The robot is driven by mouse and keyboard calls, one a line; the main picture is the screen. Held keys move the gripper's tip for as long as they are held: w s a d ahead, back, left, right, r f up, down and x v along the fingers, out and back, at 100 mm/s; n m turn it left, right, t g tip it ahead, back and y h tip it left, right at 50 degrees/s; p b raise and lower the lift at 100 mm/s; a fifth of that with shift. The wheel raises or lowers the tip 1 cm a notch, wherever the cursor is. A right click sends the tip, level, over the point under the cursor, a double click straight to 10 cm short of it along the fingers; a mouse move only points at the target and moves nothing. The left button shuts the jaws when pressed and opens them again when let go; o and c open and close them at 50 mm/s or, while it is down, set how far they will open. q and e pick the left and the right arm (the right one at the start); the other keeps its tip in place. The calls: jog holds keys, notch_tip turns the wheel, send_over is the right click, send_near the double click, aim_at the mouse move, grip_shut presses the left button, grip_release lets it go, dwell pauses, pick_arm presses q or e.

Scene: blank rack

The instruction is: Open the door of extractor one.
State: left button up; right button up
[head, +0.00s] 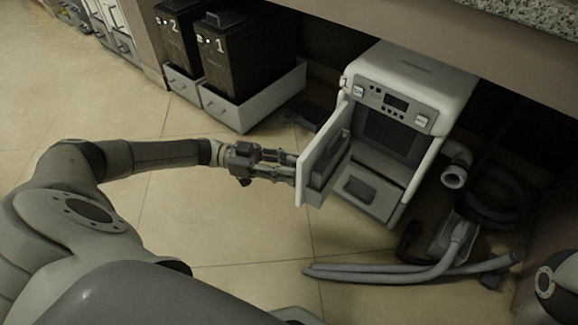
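The extractor (438,75) is a white box-shaped machine on the floor under the counter, with a small "1" at its upper left front corner. Its door (319,152) stands swung out to the left, well open. The dark interior (388,136) and a lower compartment (360,188) show. My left gripper (292,166) is at the outer face of the door, with its two fingers pointing right towards it. The fingertips reach the door, and whether they grip a handle there is hidden. My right gripper is out of view.
Two black containers marked "2" (178,45) and "1" (228,58) stand in white trays left of the extractor. Grey hoses (400,273) lie on the floor at right. A stone countertop (540,14) overhangs the top right. The tiled floor at left is clear.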

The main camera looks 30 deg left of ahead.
pick_arm(q)
jog(key=v, duration=1.1)
jog(key=shift+a, duration=0.15)
